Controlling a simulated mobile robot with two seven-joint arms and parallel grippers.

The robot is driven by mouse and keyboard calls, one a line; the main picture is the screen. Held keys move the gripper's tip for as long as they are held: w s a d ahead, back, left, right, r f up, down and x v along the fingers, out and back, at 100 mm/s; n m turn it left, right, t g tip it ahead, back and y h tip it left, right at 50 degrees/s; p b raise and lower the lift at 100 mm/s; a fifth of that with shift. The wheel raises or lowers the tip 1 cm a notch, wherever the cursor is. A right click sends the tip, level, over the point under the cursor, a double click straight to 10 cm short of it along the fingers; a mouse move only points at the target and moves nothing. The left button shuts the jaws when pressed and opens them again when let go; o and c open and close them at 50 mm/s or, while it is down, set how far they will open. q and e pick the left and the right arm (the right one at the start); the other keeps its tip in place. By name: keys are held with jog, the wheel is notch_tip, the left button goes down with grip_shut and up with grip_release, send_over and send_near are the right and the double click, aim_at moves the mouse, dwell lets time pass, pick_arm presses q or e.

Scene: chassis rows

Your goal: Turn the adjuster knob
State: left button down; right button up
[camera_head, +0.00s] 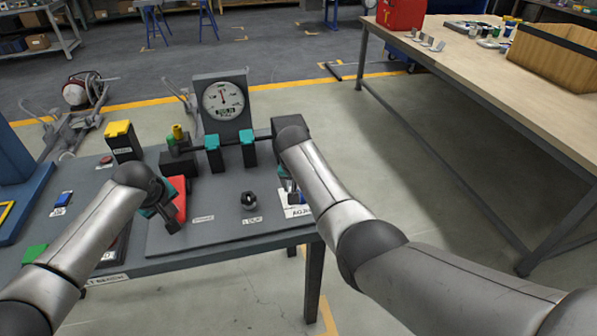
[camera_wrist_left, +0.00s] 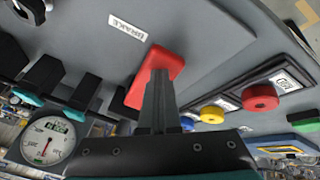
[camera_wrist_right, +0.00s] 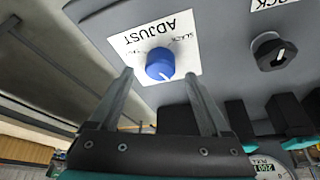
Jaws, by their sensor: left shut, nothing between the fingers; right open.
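The adjuster knob (camera_wrist_right: 160,65) is a round blue knob with a white pointer line, on a white card (camera_wrist_right: 186,62) lettered ADJUST and SLACK in the right wrist view. My right gripper (camera_wrist_right: 159,78) is open, its two fingers pointing toward the card on either side of the knob; I cannot tell if they touch it. In the head view my right forearm hides most of that gripper and the knob, while part of the ADJUST card (camera_head: 302,212) shows. My left gripper (camera_wrist_left: 160,76) is shut and empty, by the red block (camera_wrist_left: 158,65) near the BRAKE label.
A black lock knob (camera_head: 249,200) stands left of the card. A dial gauge (camera_head: 223,99) and teal-ended black clamps (camera_head: 212,142) stand behind. Red, yellow and blue buttons lie on the panel's left. A wooden bench (camera_head: 480,60) is at right, with clear floor between.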

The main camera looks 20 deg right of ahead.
pick_arm(q)
jog(key=shift+s+f, duration=0.1)
pick_arm(e)
jog(key=v, duration=1)
jog(key=shift+r, duration=2.5)
pick_arm(q)
notch_tip(320, 180, up, 8)
jog(key=p, duration=0.9)
pick_arm(e)
notch_tip(320, 180, up, 9)
